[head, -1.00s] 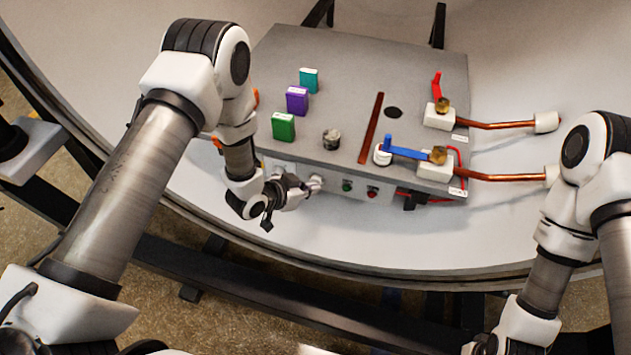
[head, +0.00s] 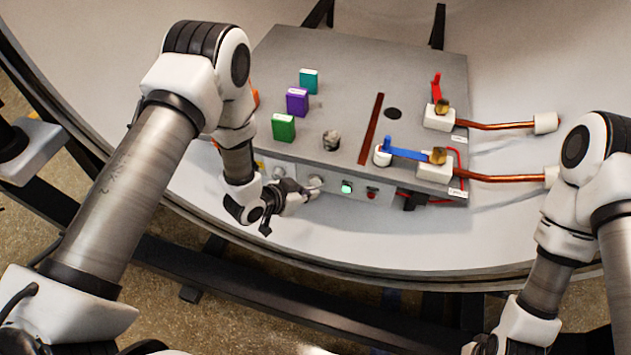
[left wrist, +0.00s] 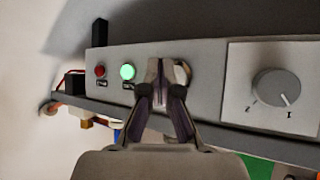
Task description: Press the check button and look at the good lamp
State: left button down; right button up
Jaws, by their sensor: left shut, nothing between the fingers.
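My left gripper (head: 308,192) is shut and empty at the front face of the grey box. In the left wrist view its fingertips (left wrist: 165,68) overlap the edge of a round pale button (left wrist: 182,73), which also shows in the head view (head: 316,181). Whether they press on it I cannot tell. The green lamp (head: 346,187) glows bright, and it is also lit in the left wrist view (left wrist: 127,72). The red lamp (left wrist: 99,71) beside it looks unlit. My right gripper is not in view; only its arm shows.
The grey box (head: 350,70) carries green (head: 283,127), purple (head: 297,101) and teal blocks, a blue lever (head: 408,153) and a red lever (head: 436,86). A grey knob (left wrist: 276,88) sits on the front panel. Copper pipes extend right.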

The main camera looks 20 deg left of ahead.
pick_arm(q)
jog(key=shift+s, duration=0.15)
jog(key=s+p, duration=0.1)
jog(key=s, duration=0.3)
jog(key=shift+s+a, duration=0.1)
jog(key=shift+s, duration=0.3)
dwell(0.7)
jog(key=s+a+f+n+g+y, duration=0.2)
jog(key=s+a+g, duration=0.1)
jog(key=s, duration=0.5)
jog(key=s+a+f+n+g+y, duration=0.1)
jog(key=s+a+n+g+y, duration=0.1)
jog(key=s, duration=0.6)
jog(key=s+a+f+n+g+y, duration=0.1)
jog(key=s+a+g, duration=0.3)
jog(key=s, duration=0.5)
jog(key=shift+a+f+n+y, duration=0.15)
jog(key=shift+f+n+y, duration=0.25)
jog(key=shift+f+n, duration=0.45)
jog(key=shift+w, duration=0.1)
